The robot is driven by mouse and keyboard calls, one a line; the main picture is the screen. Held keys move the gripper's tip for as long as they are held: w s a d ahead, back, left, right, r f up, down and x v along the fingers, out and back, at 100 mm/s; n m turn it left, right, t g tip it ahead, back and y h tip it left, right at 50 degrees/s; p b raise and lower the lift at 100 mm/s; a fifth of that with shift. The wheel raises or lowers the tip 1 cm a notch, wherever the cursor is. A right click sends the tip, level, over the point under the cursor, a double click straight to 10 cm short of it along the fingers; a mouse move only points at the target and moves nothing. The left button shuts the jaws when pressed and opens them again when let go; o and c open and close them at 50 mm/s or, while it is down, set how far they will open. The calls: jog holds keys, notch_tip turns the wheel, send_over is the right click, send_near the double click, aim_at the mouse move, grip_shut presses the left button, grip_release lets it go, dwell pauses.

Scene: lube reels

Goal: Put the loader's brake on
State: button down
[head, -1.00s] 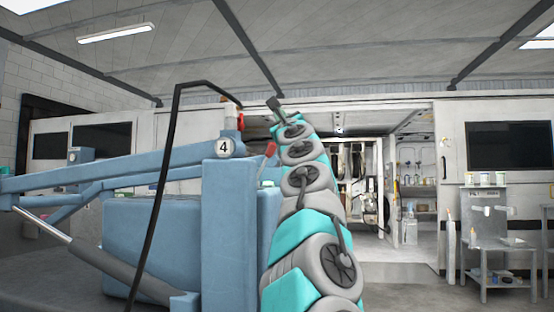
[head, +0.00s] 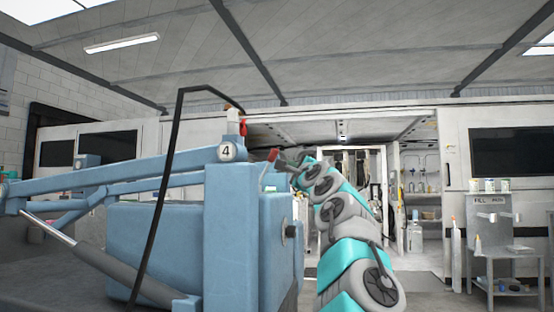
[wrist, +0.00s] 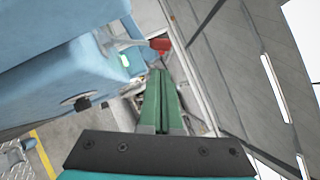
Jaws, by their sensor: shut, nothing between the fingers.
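The blue loader (head: 235,230), marked with a 4, fills the left and middle of the head view. A red-handled lever (head: 271,155) sticks up from its right side; I take it for the brake. The red handle also shows in the wrist view (wrist: 160,44), on a pale shaft from the blue body, just beyond my fingertips. My gripper (wrist: 160,76) has its green fingers together with nothing between them. In the head view my gripper (head: 284,164) is small, beside the lever on its right; whether it touches is unclear.
A dark round knob (wrist: 78,103) sits on the loader's side near my wrist. A bent black bar (head: 160,200) rises in front of the loader. A grey stand with bottles (head: 488,235) is at the right. Open floor lies between it and my arm.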

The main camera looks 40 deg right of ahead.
jog(key=p, duration=1.4)
send_near(274, 156)
jog(key=x, duration=0.5)
jog(key=shift+r, duration=0.15)
jog(key=shift+w+d+p, duration=0.35)
jog(key=shift+w+p, duration=0.45)
jog(key=shift+w, duration=0.05)
jog(key=shift+r+b, duration=0.1)
jog(key=shift+b, duration=0.3)
